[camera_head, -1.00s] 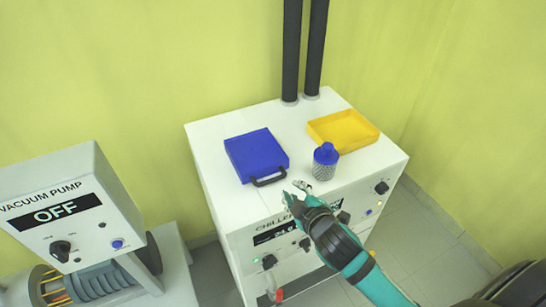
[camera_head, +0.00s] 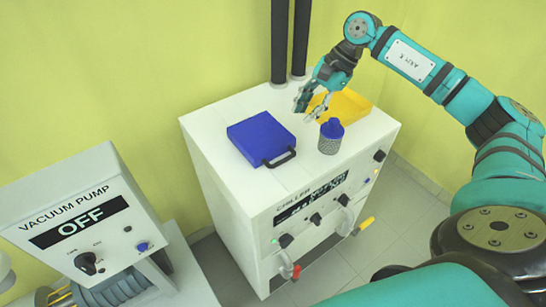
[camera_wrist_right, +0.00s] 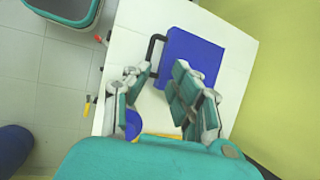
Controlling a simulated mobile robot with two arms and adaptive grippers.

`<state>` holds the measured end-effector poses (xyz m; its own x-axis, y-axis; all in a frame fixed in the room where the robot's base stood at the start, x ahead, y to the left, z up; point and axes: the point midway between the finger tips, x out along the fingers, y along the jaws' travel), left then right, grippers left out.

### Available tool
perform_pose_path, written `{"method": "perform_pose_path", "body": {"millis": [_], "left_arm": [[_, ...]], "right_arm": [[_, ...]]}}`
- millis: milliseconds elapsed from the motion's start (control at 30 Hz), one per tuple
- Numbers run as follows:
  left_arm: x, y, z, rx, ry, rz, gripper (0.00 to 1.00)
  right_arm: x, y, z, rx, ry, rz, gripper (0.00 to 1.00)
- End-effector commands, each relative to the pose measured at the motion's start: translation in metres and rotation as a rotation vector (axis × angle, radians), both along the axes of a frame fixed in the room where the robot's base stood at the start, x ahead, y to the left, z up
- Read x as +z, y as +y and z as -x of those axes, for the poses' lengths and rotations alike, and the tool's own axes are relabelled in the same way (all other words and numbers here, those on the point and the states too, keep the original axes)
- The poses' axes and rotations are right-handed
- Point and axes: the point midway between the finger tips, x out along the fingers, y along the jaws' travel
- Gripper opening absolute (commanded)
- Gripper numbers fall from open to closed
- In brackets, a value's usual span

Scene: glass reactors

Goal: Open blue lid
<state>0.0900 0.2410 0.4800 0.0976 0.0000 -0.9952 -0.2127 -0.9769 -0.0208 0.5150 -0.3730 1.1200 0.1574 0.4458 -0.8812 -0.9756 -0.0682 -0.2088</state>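The blue lid (camera_head: 260,137) is a flat square piece with a dark handle (camera_head: 280,158) on its front edge. It lies shut on the white chiller top. My right gripper (camera_head: 308,110) is above the chiller, to the right of the lid and apart from it, with its fingers spread and nothing between them. In the right wrist view the lid (camera_wrist_right: 193,50) and its handle (camera_wrist_right: 155,52) lie beyond the fingers of the open right gripper (camera_wrist_right: 160,88). One finger covers part of the lid there. My left gripper is not in view.
A blue-capped bottle (camera_head: 331,136) stands right of the lid on the chiller (camera_head: 215,130). A yellow tray (camera_head: 350,104) lies behind it, partly hidden by my gripper. Two black pipes (camera_head: 290,40) rise at the back. A vacuum pump panel (camera_head: 80,210) stands at the left.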

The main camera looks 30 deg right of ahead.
Motion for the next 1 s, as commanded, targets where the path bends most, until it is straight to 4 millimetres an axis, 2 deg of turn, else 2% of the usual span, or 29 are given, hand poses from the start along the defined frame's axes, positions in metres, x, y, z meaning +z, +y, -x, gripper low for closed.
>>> {"method": "perform_pose_path", "body": {"millis": [67, 167, 267, 500, 800, 1000], "left_arm": [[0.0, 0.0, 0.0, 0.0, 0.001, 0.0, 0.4], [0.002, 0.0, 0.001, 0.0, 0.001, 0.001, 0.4], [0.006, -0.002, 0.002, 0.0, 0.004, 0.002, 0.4], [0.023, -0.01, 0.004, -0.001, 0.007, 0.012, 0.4], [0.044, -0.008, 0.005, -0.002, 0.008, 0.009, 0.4], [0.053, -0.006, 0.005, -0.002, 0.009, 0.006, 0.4]], "right_arm": [[0.003, -0.017, 0.006, 0.007, 0.018, 0.047, 0.23], [-0.001, -0.021, 0.008, 0.014, 0.029, 0.066, 0.23], [-0.011, -0.015, 0.007, 0.015, 0.03, 0.063, 0.23], [-0.055, 0.006, 0.001, 0.016, 0.032, 0.059, 0.23], [-0.113, 0.032, -0.008, 0.014, 0.03, 0.057, 0.23], [-0.142, 0.043, -0.013, 0.014, 0.027, 0.058, 0.23]]}}
